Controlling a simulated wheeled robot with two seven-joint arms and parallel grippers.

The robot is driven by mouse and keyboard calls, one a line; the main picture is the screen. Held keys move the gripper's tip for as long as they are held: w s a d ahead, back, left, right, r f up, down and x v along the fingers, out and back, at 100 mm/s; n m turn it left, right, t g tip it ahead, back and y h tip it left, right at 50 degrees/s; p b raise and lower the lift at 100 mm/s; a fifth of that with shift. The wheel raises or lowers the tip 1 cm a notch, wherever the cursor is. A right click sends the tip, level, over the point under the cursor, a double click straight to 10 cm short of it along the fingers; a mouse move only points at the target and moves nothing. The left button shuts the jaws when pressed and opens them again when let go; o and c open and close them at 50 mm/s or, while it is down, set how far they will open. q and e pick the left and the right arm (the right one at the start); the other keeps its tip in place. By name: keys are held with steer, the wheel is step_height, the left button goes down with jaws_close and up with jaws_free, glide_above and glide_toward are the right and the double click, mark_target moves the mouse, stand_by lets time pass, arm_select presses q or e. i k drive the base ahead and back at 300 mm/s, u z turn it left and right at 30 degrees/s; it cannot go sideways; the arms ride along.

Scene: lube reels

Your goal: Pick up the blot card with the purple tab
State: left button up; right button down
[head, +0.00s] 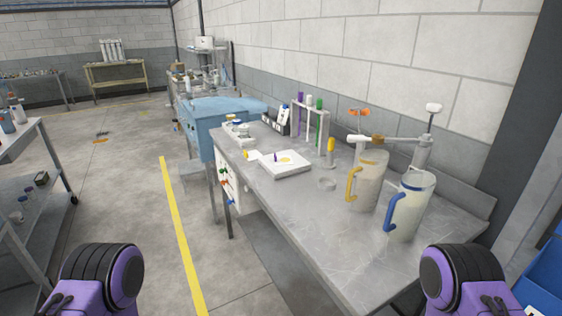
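A flat white square piece (302,167) lies on the grey metal bench, at the middle of the head view. The purple mark looks like the tab of a blot card, but the card's outline is hard to make out against the white. Only purple and black parts of my arms show at the lower left and lower right corners, well short of the white piece. Neither gripper is in view.
The bench (300,215) carries two jugs, one with a yellow handle (368,180) and one with a blue handle (410,207), at the right. A rack of coloured tubes (309,125) stands behind. A clear ring (326,184) lies nearby. The bench's front left is bare.

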mark_target(279, 160)
steer(key=u, duration=1.65)
steer(key=i, duration=1.95)
steer(key=z, duration=3.05)
